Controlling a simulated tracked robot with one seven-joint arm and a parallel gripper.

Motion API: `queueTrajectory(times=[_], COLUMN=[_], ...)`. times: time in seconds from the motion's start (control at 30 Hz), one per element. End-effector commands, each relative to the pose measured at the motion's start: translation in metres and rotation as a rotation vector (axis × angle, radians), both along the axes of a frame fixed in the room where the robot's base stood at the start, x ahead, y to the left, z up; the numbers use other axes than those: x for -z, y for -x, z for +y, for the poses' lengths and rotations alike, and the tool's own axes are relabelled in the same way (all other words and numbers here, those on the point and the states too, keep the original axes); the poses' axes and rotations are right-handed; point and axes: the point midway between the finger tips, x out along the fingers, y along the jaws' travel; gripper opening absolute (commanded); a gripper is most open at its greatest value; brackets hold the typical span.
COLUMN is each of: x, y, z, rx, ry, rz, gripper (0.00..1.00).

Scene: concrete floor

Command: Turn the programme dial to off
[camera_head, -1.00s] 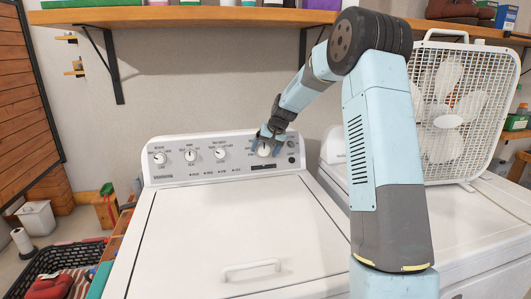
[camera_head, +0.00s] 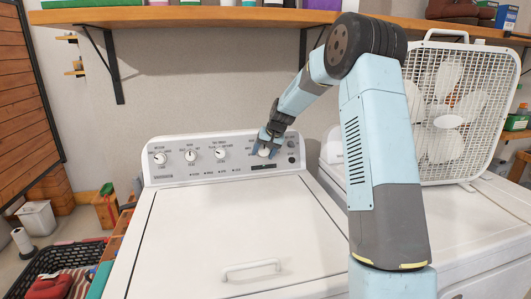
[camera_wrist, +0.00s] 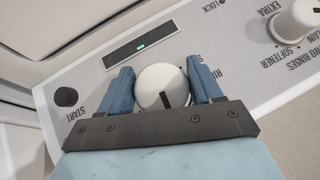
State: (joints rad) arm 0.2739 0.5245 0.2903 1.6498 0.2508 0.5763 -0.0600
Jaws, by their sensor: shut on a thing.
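The programme dial (camera_wrist: 162,86) is a round white knob with a dark pointer line, on the washer's control panel (camera_head: 225,172). In the wrist view it sits between the two blue fingers of my gripper (camera_wrist: 163,88), which are shut on its sides. In the head view my gripper (camera_head: 264,149) is at the right part of the panel and covers most of the dial. The pointer line shows on the dial's lower side in the wrist view; the labels around it are mostly hidden by the fingers.
More white knobs (camera_head: 191,155) stand to the left on the panel. In the wrist view a start button (camera_wrist: 66,97) and a display with a green light (camera_wrist: 140,45) are close by. A shelf (camera_head: 190,15) runs above, and a box fan (camera_head: 450,110) stands at the right.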

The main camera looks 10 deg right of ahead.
Motion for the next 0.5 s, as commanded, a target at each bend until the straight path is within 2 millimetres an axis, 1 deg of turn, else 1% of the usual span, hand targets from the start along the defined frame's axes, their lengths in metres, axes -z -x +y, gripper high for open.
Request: queueTrajectory(times=[0.03, 0.07, 0.5], x=[0.0001, 0.0001, 0.0000], y=[0.0001, 0.0000, 0.0000], z=[-0.0005, -0.0006, -0.0016], rx=[0.000, 0.001, -0.025], ry=[0.000, 0.000, 0.080], rz=[0.000, 0.000, -0.001], gripper=[0.36, 0.34, 0.34])
